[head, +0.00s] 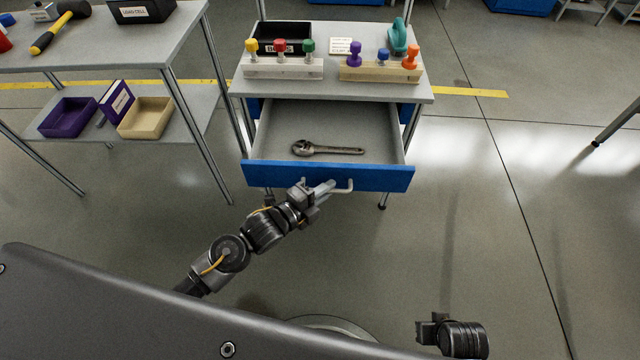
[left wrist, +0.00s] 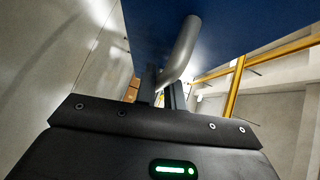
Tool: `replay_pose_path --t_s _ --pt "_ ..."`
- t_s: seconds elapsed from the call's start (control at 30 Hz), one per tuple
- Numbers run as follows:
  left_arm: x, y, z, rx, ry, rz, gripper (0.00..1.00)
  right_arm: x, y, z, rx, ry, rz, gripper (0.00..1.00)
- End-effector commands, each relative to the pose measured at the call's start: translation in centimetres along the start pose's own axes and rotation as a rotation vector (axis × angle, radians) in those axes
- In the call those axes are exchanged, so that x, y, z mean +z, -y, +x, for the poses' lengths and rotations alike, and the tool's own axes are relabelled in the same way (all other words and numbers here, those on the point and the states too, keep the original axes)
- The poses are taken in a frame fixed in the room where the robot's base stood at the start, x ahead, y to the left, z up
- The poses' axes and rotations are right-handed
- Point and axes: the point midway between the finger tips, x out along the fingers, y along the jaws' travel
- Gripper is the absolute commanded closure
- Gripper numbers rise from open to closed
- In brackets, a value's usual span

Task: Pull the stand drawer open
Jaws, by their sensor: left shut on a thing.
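The stand (head: 360,92) has a blue-fronted drawer (head: 378,178) that is pulled out, so its grey inside shows. My left gripper (head: 325,190) is shut on the drawer handle (head: 346,186), a grey bar on the front. In the left wrist view the handle (left wrist: 186,42) comes down from the blue drawer front (left wrist: 235,25) to the fingers (left wrist: 162,92). My right gripper (head: 428,328) is low at the right, away from the stand; its jaws are too small to read.
The stand top holds two pale blocks (head: 282,70) with colored knobs, a black bin and a teal tool (head: 398,38). A side table (head: 130,45) at the left carries a hammer; its lower shelf holds a purple tray (head: 68,118) and a beige tray (head: 146,117).

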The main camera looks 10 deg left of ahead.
Motion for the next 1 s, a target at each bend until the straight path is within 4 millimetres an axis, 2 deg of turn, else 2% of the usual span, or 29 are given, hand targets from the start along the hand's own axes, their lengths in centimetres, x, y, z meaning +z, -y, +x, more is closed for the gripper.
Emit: replay_pose_path --t_s 0.23,0.27,0.4,0.77,0.87,1.0 --pt "0.1 0.0 -0.1 0.000 0.002 0.000 1.00 0.0 0.0 0.0 0.000 0.000 0.000 0.64" --pt "0.1 0.0 -0.1 0.001 0.002 0.000 0.85 0.0 0.0 0.0 0.000 0.000 0.000 0.64" --pt "0.1 0.0 -0.1 0.000 0.001 0.000 0.68 0.0 0.1 0.0 -0.001 0.000 0.000 0.64" --pt "0.1 -0.1 -0.7 0.002 0.001 0.000 0.68 0.0 0.1 -0.1 -0.001 0.000 0.001 0.64" --pt "0.1 -0.1 -2.0 0.002 0.001 0.001 0.68 -0.1 0.1 -0.1 -0.001 -0.002 0.001 0.64" --pt "0.1 -0.1 -4.8 0.003 0.002 0.001 0.68 0.1 0.0 0.2 -0.001 0.000 0.001 0.64"
